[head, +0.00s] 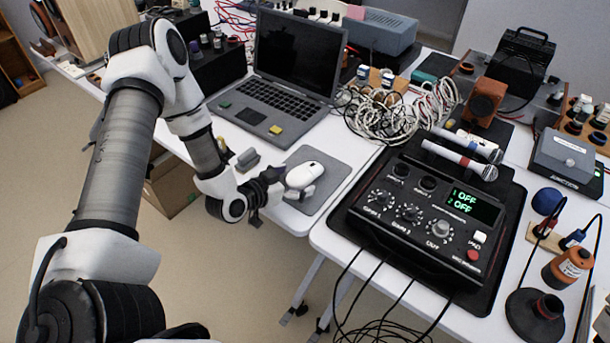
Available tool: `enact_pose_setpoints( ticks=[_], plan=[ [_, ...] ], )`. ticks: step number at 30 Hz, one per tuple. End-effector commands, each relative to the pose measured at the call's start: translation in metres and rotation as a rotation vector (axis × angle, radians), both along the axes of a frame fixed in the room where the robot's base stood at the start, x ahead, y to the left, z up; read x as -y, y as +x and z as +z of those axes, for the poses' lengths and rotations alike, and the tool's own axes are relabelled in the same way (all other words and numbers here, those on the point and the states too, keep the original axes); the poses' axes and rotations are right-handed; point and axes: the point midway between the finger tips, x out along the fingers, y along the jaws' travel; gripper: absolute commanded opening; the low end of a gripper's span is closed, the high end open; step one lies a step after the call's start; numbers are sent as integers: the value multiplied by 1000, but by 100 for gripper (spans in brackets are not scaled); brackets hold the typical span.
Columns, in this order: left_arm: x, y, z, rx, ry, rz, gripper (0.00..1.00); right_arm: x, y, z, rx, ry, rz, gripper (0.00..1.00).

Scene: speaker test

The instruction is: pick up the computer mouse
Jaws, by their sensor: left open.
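A white computer mouse (304,175) lies on a grey mouse pad (330,171) at the table's front edge, in front of the laptop. My left gripper (284,185) is at the left side of the mouse, low over the pad's left edge. It is open, with its fingers pointing toward the mouse. The mouse appears to lie flat. I cannot tell whether a finger touches it. My right gripper is not in view.
An open grey laptop (290,75) stands behind the mouse. A black audio mixer (425,215) sits to the right, with two microphones (465,155) behind it. Tangled white cables (395,115) lie beside the laptop.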

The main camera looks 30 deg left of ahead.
Motion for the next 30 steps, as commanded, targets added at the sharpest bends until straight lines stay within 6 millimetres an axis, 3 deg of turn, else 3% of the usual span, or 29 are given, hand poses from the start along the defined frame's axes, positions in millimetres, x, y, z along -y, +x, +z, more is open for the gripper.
enact_pose_setpoints(
  ticks=[7, 8, 13, 14, 24, 30],
  plan=[
    [1, 6, -3, -1, -2, 2, 95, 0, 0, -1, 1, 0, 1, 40],
    [1, 6, -3, -1, -2, 2, 91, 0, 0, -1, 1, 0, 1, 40],
    [1, 6, -3, -1, -1, 2, 31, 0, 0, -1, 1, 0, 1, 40],
    [1, 6, -3, -1, -1, 2, 28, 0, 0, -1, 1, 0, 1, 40],
    [1, 6, 0, 0, -1, 3, 28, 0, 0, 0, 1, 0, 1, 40],
    [1, 6, 25, 2, -4, 3, 28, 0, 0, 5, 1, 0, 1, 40]
  ],
)
